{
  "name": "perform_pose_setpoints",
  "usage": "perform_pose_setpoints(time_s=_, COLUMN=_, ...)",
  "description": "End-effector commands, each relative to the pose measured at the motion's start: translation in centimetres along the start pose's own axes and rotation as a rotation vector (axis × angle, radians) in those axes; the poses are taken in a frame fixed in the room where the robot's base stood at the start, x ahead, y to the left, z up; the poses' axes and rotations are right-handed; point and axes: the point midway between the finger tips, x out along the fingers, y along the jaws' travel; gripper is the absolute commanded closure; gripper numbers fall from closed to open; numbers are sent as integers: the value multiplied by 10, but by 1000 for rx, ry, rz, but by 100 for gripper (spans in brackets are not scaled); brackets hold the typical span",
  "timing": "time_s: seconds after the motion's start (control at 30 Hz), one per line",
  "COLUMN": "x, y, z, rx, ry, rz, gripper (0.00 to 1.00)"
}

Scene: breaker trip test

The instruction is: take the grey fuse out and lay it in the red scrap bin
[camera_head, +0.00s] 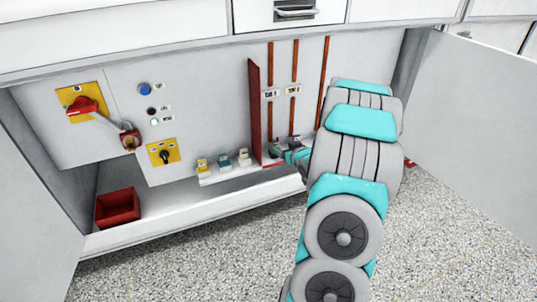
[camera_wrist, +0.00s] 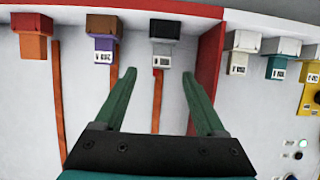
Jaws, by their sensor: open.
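A grey fuse-like block with a dark cap (camera_wrist: 165,30) sits at the red-edged shelf in the wrist view, beside the red divider; I take it as the grey fuse. In the head view a dark grey block (camera_head: 276,148) shows there, partly covered by my gripper (camera_head: 292,157). In the wrist view my gripper (camera_wrist: 158,76) is open and empty, its two dark green fingers pointing towards the grey block, with a gap before it. The red scrap bin (camera_head: 118,208) stands at the cabinet's lower left; its inside looks empty.
The red divider (camera_head: 255,110) stands upright beside the block. Across it are yellow (camera_head: 202,165), teal (camera_head: 224,161) and whitish (camera_head: 244,157) blocks. A red-handled switch (camera_head: 82,105) projects above the bin.

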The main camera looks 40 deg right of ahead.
Motion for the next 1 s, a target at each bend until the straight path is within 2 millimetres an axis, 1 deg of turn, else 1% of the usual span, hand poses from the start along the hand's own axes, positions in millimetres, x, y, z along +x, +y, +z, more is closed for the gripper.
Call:
perform_pose_setpoints(time_s=0.1, x=14, y=-2, z=1, rx=-1, ry=-2, rz=-3, gripper=28)
perform_pose_setpoints(time_s=0.33, x=31, y=-3, z=1, rx=0, ry=-6, rz=-2, gripper=28)
perform_pose_setpoints(time_s=0.47, x=50, y=-5, z=-2, rx=-3, ry=-4, rz=-2, gripper=28)
perform_pose_setpoints(time_s=0.6, x=67, y=-5, z=-1, rx=-1, ry=-6, rz=-2, gripper=28)
perform_pose_setpoints(time_s=0.7, x=71, y=-4, z=-2, rx=0, ry=-5, rz=-1, gripper=28)
perform_pose_setpoints(time_s=0.87, x=70, y=-4, z=-2, rx=0, ry=-5, rz=0, gripper=28)
perform_pose_setpoints(time_s=1.0, x=70, y=-4, z=-2, rx=0, ry=-5, rz=0, gripper=43)
